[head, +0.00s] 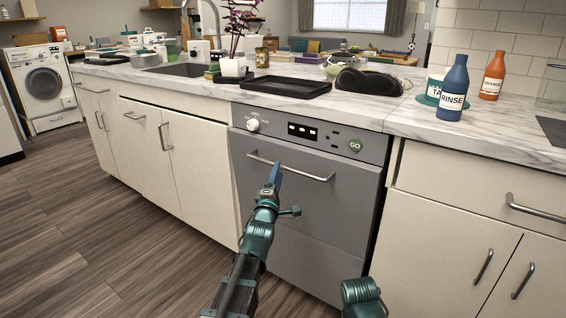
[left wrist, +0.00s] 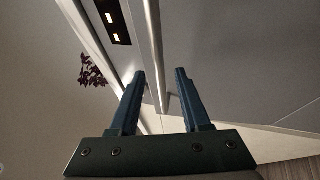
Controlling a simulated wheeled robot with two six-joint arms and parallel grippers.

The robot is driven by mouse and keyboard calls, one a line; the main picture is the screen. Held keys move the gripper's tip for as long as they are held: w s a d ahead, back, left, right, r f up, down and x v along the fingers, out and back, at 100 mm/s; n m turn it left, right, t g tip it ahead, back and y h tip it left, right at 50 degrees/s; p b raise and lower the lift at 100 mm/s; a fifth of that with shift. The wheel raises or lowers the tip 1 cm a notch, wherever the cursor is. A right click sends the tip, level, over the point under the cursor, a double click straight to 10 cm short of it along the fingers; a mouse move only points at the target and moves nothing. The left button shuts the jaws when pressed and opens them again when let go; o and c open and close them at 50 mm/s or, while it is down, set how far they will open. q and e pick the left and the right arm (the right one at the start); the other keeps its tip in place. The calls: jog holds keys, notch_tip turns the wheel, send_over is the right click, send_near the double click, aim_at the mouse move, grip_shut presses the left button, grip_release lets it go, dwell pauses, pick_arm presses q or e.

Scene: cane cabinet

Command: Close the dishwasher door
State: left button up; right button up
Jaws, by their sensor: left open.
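The grey dishwasher door (head: 300,210) stands upright under the counter. It looks flush or nearly flush with the control panel (head: 310,135) above it; a small gap cannot be ruled out. Its silver bar handle (head: 310,175) runs across the upper part. My left gripper (head: 275,172) is in front of the door at the handle, its blue fingers overlapping the bar. In the left wrist view the left gripper (left wrist: 160,75) has its fingers apart, with the handle bar (left wrist: 150,40) passing between or just beyond the tips. Contact cannot be told. My right gripper is not in view.
White cabinets (head: 175,140) flank the dishwasher, with more drawers and handles (head: 535,207) on the right. The marble counter (head: 350,110) above holds a black tray (head: 285,87), a plant pot and bottles (head: 453,90). The wooden floor (head: 90,230) at left is clear.

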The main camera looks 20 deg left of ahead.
pick_arm(q)
jog(key=shift+p+x, duration=0.3)
jog(key=shift+x, duration=1.55)
grip_shut()
